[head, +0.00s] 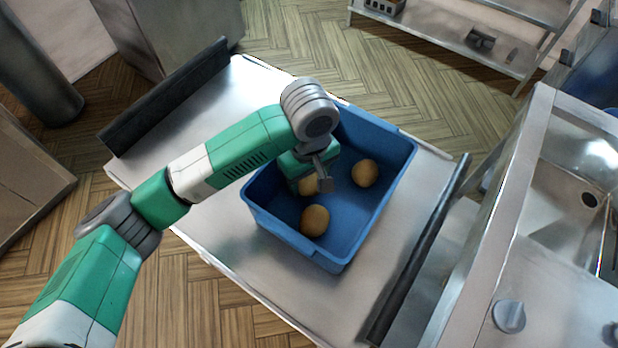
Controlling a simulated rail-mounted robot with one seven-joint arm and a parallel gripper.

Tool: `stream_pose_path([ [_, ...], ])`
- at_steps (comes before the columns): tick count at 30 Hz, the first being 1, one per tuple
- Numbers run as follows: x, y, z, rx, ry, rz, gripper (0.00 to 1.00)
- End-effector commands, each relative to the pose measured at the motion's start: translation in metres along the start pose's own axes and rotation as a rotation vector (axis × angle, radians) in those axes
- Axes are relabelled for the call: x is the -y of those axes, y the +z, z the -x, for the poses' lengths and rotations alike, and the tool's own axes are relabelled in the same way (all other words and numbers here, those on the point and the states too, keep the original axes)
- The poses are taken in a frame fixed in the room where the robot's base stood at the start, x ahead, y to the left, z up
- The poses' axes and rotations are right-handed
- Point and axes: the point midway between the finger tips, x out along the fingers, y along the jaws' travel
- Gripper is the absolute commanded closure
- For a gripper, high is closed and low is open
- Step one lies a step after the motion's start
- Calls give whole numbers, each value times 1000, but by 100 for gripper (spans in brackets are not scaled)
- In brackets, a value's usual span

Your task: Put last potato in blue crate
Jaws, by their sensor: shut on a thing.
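The blue crate (262,217) stands on a steel table in the head view. My gripper (318,182) is over the inside of the crate, pointing down, and is shut on a brown potato (308,187), partly hidden by the fingers. I cannot tell whether this potato touches the crate floor. A second potato (365,173) lies in the crate to the right of my gripper. A third potato (315,220) lies in the crate nearer the front. Part of the crate's back left is hidden by my arm.
The steel table (215,223) has bare room left and in front of the crate. A dark raised bar (165,97) runs along its left edge, another (418,262) along its right. A sink unit (570,185) stands at the right.

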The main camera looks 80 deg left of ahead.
Motion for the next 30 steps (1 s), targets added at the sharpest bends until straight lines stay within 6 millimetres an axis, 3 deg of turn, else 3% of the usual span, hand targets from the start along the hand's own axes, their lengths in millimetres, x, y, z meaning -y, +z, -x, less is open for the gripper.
stream_pose_path([
  [2,0,0,-9,1,0,0,68],
  [12,0,0,-13,-2,1,-1,68],
  [13,0,0,-12,-1,1,-1,37],
  [16,0,0,-11,-1,1,-1,21],
  [25,0,0,-6,0,1,-1,21],
  [30,-1,-2,27,-5,3,-2,21],
])
